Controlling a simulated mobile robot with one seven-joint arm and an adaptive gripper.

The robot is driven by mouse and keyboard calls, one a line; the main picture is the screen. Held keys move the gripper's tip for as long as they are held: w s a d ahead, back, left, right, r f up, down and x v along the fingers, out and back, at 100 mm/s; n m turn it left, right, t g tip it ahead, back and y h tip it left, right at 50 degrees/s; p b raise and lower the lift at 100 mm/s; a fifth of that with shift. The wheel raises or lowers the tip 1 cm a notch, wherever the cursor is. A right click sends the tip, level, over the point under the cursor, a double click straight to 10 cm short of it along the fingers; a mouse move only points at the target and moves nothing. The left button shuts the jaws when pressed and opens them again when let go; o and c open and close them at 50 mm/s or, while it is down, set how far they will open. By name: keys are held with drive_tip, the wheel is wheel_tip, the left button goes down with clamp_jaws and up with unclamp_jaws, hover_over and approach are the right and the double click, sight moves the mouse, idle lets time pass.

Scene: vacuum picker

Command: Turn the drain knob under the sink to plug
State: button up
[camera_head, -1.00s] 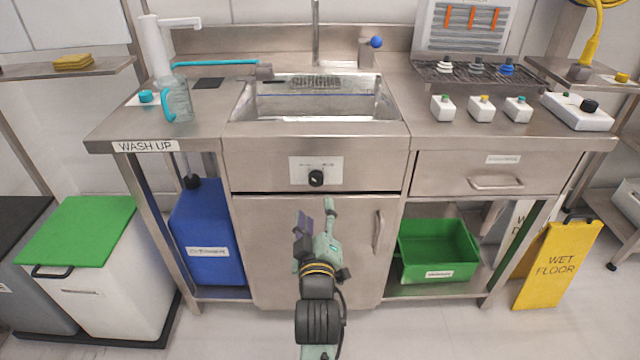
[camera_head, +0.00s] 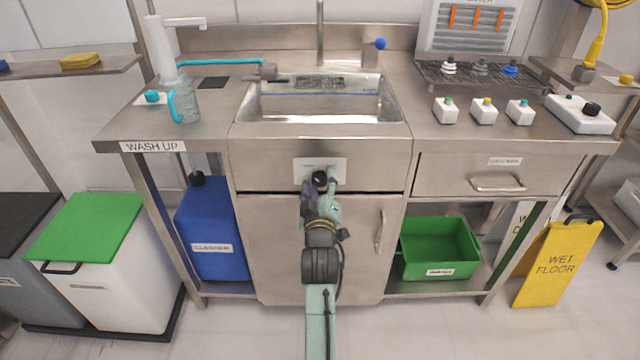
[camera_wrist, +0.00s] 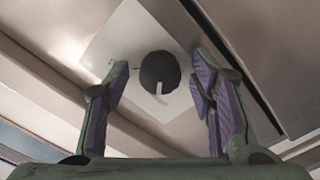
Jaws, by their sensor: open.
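The drain knob (camera_head: 320,178) is a round black knob on a white label plate (camera_head: 338,164), set in the steel panel below the sink (camera_head: 322,107). In the wrist view the knob (camera_wrist: 160,72) shows a pale pointer mark on its face, with the plate (camera_wrist: 124,38) around it. My gripper (camera_head: 320,192) is in front of the panel at the knob. The plate's lettering is too small to read.
The cabinet door (camera_head: 270,240) with a vertical handle (camera_head: 380,230) is below the panel. A blue canister (camera_head: 208,232) stands left, a green bin (camera_head: 440,245) right. A drawer handle (camera_head: 497,184) sticks out to the right of the panel.

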drive_tip(key=shift+c, duration=0.3)
drive_tip(key=c, duration=1.1)
